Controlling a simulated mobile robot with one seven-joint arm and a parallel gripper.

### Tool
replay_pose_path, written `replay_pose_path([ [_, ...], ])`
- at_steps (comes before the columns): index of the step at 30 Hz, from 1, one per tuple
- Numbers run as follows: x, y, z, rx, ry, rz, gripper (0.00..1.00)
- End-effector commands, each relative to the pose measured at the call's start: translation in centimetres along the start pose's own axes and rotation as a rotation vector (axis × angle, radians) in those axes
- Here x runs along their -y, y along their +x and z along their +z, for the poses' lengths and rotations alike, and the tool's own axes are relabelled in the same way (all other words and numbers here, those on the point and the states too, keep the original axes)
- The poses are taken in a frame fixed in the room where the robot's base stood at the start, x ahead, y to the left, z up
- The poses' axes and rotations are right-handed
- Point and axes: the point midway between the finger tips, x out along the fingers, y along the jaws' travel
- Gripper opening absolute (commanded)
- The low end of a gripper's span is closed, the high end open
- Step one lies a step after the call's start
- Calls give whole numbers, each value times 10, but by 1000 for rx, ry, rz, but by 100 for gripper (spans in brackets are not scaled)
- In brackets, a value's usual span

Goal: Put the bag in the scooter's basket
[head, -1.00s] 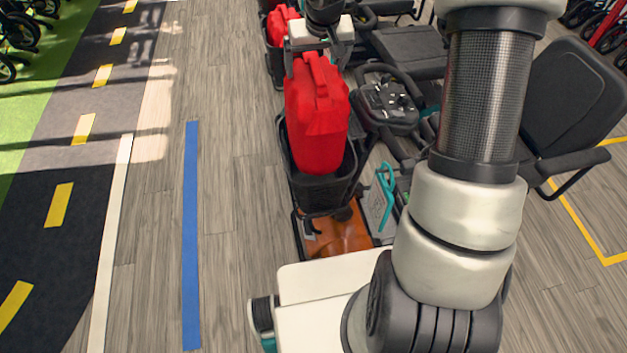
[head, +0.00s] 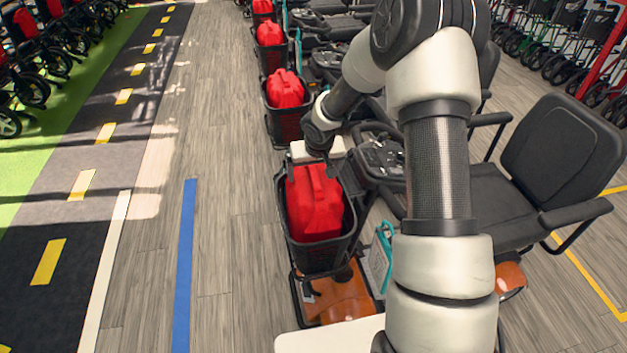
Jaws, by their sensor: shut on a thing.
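The red bag (head: 315,208) is upright inside the black basket (head: 318,257) of the nearest scooter, with its top around the level of the rim. My gripper (head: 314,172) is at the top of the bag and shut on it, reaching down from above. The fingertips are partly lost against the bag and basket. The bag's bottom is hidden by the basket walls, so I cannot tell whether it touches the basket floor. The scooter's orange front (head: 345,300) shows below the basket.
Behind stands a row of scooters, with more red bags in baskets, the closest being a red bag (head: 286,90). The scooter's seat (head: 565,150) and handlebar console (head: 385,155) are to the right. The wooden floor beside the blue line (head: 185,265) is clear.

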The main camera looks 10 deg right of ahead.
Motion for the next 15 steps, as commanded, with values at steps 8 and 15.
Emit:
replay_pose_path([
  [8, 0, 29, 11, -2, -1, 0, 38],
  [15, 0, 29, 13, 2, 0, 0, 100],
])
